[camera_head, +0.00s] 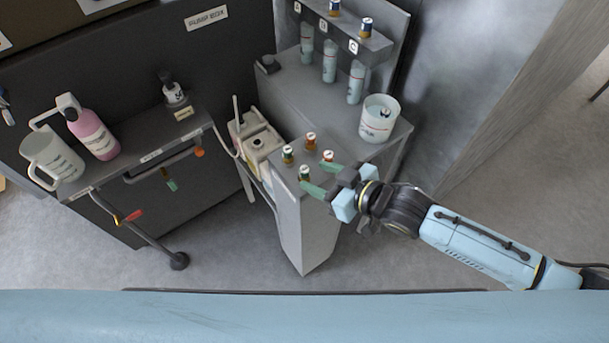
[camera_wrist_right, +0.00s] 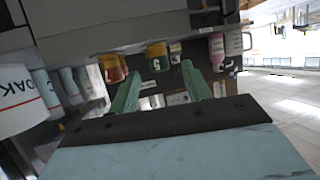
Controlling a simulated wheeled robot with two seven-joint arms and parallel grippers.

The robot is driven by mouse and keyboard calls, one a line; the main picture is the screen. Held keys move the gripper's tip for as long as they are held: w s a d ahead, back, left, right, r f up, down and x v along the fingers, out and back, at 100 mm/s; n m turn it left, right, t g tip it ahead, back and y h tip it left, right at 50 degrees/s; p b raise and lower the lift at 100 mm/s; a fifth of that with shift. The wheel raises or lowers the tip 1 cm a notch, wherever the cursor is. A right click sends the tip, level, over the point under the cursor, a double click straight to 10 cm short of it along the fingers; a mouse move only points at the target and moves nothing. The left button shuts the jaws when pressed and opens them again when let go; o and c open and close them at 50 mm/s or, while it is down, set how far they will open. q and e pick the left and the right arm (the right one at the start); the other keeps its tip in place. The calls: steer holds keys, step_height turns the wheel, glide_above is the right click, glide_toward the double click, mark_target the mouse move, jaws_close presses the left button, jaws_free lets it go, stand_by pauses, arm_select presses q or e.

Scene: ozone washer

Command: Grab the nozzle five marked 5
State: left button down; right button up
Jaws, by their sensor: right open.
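Several small nozzles with white tops stand on the front end of a grey cabinet. In the head view they are a front green one (camera_head: 305,173), a rear green one (camera_head: 288,153), and two orange ones (camera_head: 310,139) (camera_head: 328,156). Their marks are too small to read there. My right gripper (camera_head: 318,178) is open and empty at the cabinet's front right, its green fingers reaching toward the front nozzles. In the right wrist view a yellow-green nozzle (camera_wrist_right: 158,55), its mark unclear, shows between the fingertips (camera_wrist_right: 160,70); an orange nozzle (camera_wrist_right: 112,67) shows left of them. My left gripper is out of view.
A white pot (camera_head: 379,118) and several clear cylinders (camera_head: 329,62) stand farther back on the cabinet. Left of it are a cream canister (camera_head: 262,140) and a dark bench with a pink bottle (camera_head: 93,134) and a white jug (camera_head: 52,160). Open floor lies in front.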

mark_target(309, 173)
steer(key=b+x, duration=0.1)
steer(key=x, duration=0.3)
steer(key=shift+w+a+f, duration=0.2)
steer(key=shift+w+a, duration=0.05)
steer(key=shift+a, duration=0.05)
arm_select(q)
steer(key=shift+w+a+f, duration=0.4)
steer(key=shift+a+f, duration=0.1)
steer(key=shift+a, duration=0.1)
arm_select(e)
jaws_close()
